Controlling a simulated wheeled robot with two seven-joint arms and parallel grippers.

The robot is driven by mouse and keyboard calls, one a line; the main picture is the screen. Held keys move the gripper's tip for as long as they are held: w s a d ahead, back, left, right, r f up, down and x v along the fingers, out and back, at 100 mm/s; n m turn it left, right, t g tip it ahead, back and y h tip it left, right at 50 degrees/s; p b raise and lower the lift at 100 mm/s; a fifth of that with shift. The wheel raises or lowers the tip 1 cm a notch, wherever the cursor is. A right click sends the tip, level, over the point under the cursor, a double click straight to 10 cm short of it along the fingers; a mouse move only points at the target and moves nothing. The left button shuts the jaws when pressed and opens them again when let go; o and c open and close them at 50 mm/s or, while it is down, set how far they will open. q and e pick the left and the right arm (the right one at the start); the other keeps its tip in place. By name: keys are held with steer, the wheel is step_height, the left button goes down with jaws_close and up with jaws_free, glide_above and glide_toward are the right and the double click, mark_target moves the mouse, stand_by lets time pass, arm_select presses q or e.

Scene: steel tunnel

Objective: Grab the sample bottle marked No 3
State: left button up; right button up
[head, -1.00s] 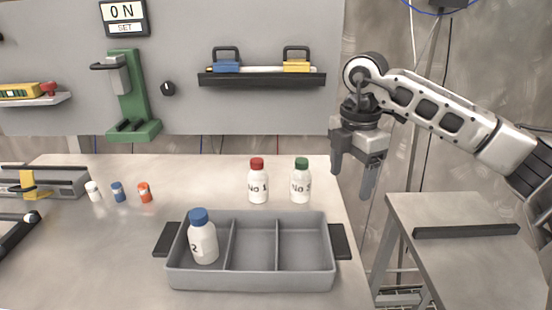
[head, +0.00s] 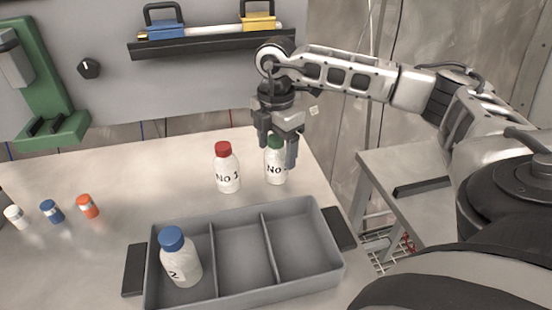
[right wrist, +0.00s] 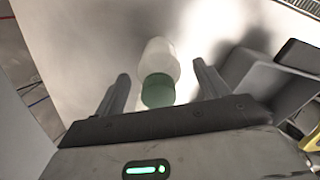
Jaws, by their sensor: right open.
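A white bottle with a green cap (head: 275,173) stands upright on the table; its label shows only in part, behind a finger, and its number cannot be read. My right gripper (head: 279,153) is open above it, its fingers reaching down on both sides of the cap. In the right wrist view, the green-capped bottle (right wrist: 160,57) lies between the two open fingers (right wrist: 160,72), with a gap on each side. My left gripper is not in view.
The red-capped bottle No 1 (head: 228,172) stands close left of the green-capped one. A grey three-part tray (head: 243,225) in front holds a blue-capped bottle (head: 180,258) in its left compartment.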

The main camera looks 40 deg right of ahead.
steer(key=c, duration=1.2)
steer(key=shift+r, duration=0.1)
